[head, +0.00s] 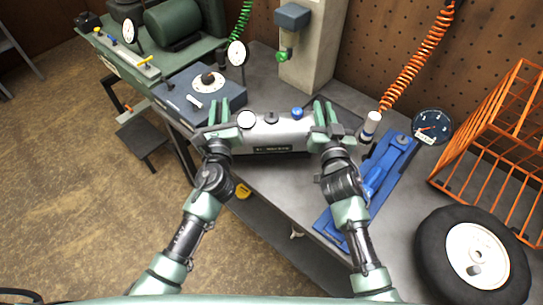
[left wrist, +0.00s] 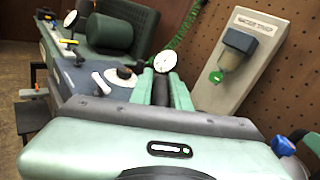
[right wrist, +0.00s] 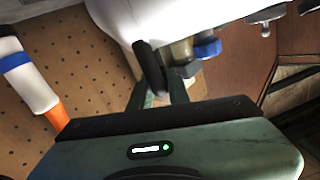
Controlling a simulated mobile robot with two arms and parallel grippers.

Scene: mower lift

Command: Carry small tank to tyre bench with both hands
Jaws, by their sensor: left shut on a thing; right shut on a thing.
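The small tank (head: 272,130) is a silver horizontal cylinder with a round gauge and a blue knob on top, over the grey bench (head: 268,185) in the head view. I cannot tell if it touches the top. My left gripper (head: 220,118) is shut at its left end, on a dark handle that shows between the fingers in the left wrist view (left wrist: 160,92). My right gripper (head: 326,118) is shut at its right end, also on a dark handle. The tank's pale body (right wrist: 175,15) shows in the right wrist view.
A blue tool (head: 375,180), a dial gauge (head: 432,127), an orange wire cage (head: 495,135) and a black tyre (head: 473,255) are to the right. A blue-grey box (head: 200,95) with a dial and a green compressor (head: 172,28) are left. A grey post (head: 312,50) stands behind.

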